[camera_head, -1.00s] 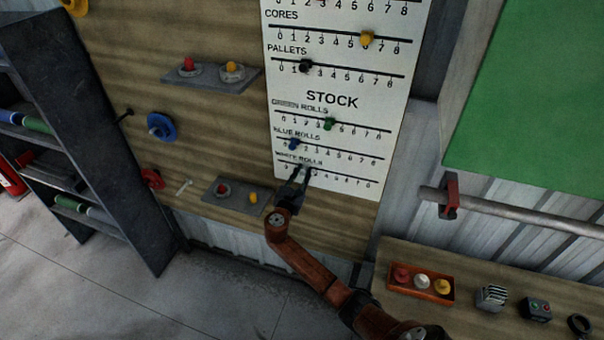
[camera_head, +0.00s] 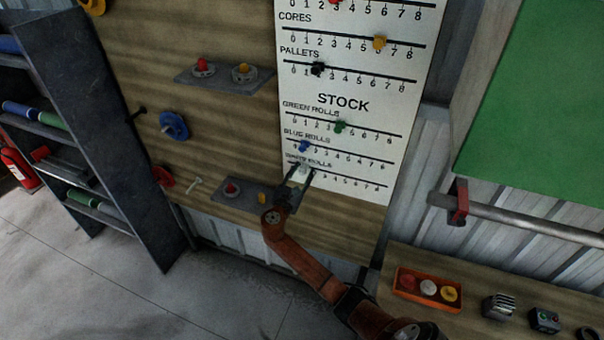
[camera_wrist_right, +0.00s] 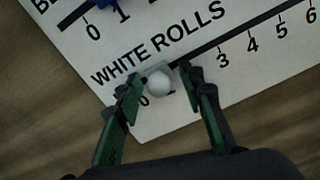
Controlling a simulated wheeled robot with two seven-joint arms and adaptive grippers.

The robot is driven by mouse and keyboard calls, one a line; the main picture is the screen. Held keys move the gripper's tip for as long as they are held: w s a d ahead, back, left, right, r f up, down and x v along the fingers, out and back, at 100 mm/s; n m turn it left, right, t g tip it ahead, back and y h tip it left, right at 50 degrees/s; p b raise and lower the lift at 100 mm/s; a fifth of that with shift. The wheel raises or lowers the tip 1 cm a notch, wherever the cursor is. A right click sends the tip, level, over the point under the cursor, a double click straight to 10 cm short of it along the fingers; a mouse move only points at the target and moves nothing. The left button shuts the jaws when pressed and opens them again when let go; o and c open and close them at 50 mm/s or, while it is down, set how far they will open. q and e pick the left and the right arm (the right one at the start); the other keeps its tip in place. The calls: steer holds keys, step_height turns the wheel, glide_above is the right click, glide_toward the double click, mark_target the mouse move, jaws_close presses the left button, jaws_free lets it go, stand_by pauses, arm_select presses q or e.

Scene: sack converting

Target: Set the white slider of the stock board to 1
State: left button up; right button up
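The stock board (camera_head: 345,150) is a white panel with slider scales on a wooden wall. Its lowest scale, WHITE ROLLS, carries the white slider (camera_head: 302,171), a round white knob near the left end. In the right wrist view the knob (camera_wrist_right: 158,82) sits by the 0 and 1 marks; the angle does not show its exact value. My right gripper (camera_head: 300,173) is at the board with its fingers apart, one on each side of the knob. In the wrist view the gripper (camera_wrist_right: 161,85) shows small gaps beside the knob. My left gripper is not in view.
The blue slider (camera_head: 305,146) and green slider (camera_head: 340,127) sit on the scales just above. A small shelf (camera_head: 230,195) with red and yellow items is left of my right gripper. An orange tray (camera_head: 425,303) stands on a bench at lower right.

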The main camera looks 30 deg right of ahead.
steer(key=shift+s+a, duration=0.1)
steer(key=shift+a, duration=0.05)
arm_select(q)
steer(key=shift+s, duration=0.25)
arm_select(e)
steer(key=v, duration=1.1)
steer(key=shift+s+a, duration=0.2)
steer(key=shift+a, duration=0.05)
